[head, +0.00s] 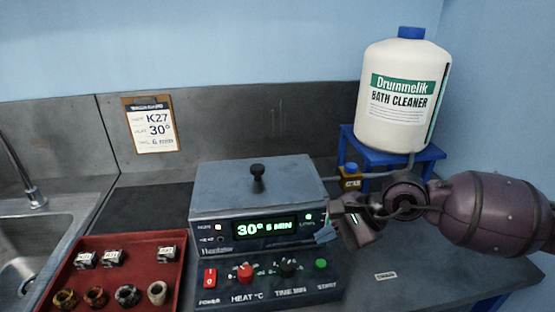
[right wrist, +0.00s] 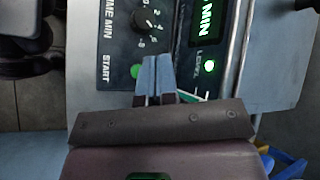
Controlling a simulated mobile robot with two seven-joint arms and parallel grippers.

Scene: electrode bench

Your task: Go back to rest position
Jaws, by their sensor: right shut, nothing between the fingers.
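My right gripper (head: 326,234) is at the right front edge of the grey bath unit (head: 252,187), beside its display. In the right wrist view its two blue-grey fingertips (right wrist: 153,72) are together with nothing between them, close to the green start button (right wrist: 137,71) and the lit display. In the head view the start button (head: 321,263) sits just below the fingertips; I cannot tell if they touch the panel. The display (head: 264,228) reads 30° 5 MIN in green. My left gripper is not in view.
A red tray (head: 130,262) with several labelled blocks and round fittings lies at the left, next to a sink (head: 35,245). A white cleaner bottle (head: 400,95) stands on a blue stand (head: 372,156) at the back right. A note card (head: 152,125) hangs on the wall.

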